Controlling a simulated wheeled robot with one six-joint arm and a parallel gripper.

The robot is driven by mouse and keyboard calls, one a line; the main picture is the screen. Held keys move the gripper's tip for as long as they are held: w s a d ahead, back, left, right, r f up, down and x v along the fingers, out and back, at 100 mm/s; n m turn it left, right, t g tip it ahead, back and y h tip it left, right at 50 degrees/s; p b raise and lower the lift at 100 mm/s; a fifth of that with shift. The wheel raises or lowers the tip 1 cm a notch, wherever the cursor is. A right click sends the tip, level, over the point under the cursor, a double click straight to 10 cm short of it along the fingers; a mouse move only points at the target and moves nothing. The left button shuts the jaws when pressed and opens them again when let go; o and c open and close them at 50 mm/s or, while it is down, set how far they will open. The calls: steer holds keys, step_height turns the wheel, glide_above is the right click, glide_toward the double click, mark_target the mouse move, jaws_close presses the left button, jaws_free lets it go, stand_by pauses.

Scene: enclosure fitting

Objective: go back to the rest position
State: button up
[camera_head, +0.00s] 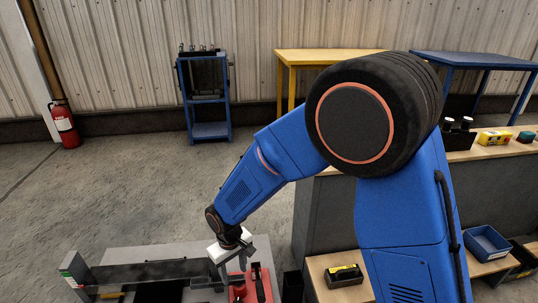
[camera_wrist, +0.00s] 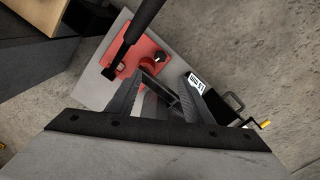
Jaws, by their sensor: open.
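My gripper (camera_head: 227,268) hangs at the end of my blue arm, low over a grey work surface (camera_head: 195,252). In the wrist view my gripper (camera_wrist: 170,83) shows two dark fingers spread apart, with nothing held between them. A red fixture (camera_wrist: 143,53) with a black lever (camera_wrist: 133,35) lies just beyond the fingers on a grey plate (camera_wrist: 100,88). The red fixture also shows in the head view (camera_head: 241,292), right beside the fingers. I cannot tell whether a finger touches it.
Behind are a blue rack (camera_head: 208,132), a yellow table (camera_head: 320,56) and a fire extinguisher (camera_head: 64,124). Floor at left is clear.

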steer(key=w+d+r+m+t+y, duration=0.1)
steer(key=d+r+m, duration=0.1)
steer(key=d+r, duration=0.95)
steer(key=w+d+r+m+t, duration=0.1)
steer(key=d+r+m, duration=0.1)
steer(key=d+r, duration=1)
steer(key=s+d+r+m+t, duration=0.1)
steer(key=s+d+r+m, duration=0.1)
steer(key=s+d, duration=0.6)
steer(key=s+d+r+m+t+h, duration=0.1)
steer(key=s+d+r+m, duration=0.1)
steer(key=s+d, duration=0.6)
steer(key=shift+d+m+t, duration=0.4)
steer(key=shift+d+m, duration=0.2)
steer(key=shift+d, duration=2.3)
steer(key=shift+s, duration=0.1)
